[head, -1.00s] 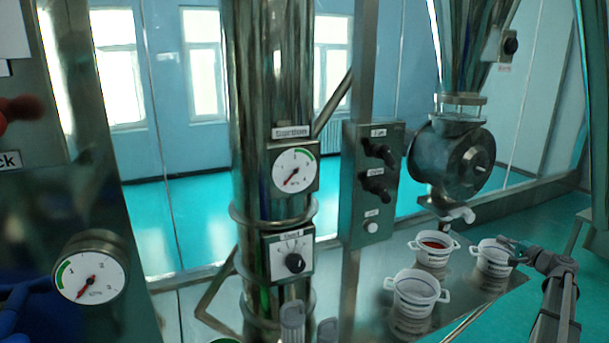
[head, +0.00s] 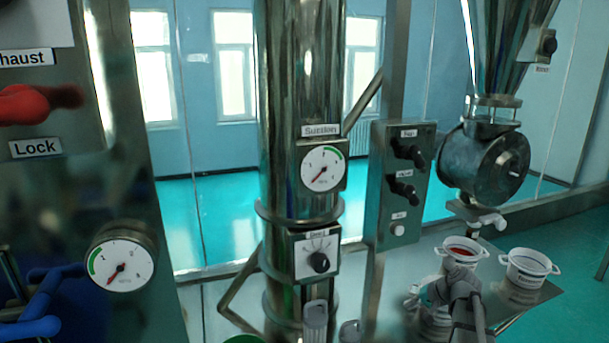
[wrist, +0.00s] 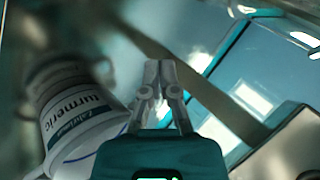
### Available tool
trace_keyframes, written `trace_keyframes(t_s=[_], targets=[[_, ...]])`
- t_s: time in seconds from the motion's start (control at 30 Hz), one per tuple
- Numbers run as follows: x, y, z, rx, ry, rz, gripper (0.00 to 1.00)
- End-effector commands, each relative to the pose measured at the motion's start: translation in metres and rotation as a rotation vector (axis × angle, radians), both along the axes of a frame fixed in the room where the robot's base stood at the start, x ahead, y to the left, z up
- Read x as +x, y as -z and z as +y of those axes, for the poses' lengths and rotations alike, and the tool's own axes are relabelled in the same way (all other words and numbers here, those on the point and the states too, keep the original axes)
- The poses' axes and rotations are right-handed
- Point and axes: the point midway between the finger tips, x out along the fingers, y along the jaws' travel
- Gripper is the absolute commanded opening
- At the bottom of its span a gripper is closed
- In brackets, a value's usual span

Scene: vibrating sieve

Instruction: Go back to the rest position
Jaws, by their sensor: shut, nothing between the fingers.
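My gripper shows in the head view (head: 418,292) at lower right, in front of the white tubs, and it looks slightly blurred. In the wrist view its fingers (wrist: 160,70) are closed together with nothing between them. A white tub labelled "turmeric" (wrist: 85,125) is close on the left of the fingers in the wrist view, apart from them. In the head view a tub with red contents (head: 462,262) stands behind my gripper. Another white tub (head: 528,272) stands to its right. A front tub (head: 432,325) is mostly hidden by my gripper and arm.
A control box with black knobs (head: 402,185) and a steel column with a suction gauge (head: 323,168) stand left of the tubs. A round metal valve (head: 485,165) hangs above them. A pressure gauge (head: 122,268) and red lock handle (head: 30,104) are at far left.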

Motion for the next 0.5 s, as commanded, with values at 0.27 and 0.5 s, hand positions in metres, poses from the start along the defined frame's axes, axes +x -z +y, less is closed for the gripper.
trace_keyframes(t_s=[0.27,0.5], targets=[[-0.062,0.03,0.076,-0.214,-0.175,0.127,0.0],[-0.117,0.047,0.118,-0.41,-0.308,0.22,0.0]])
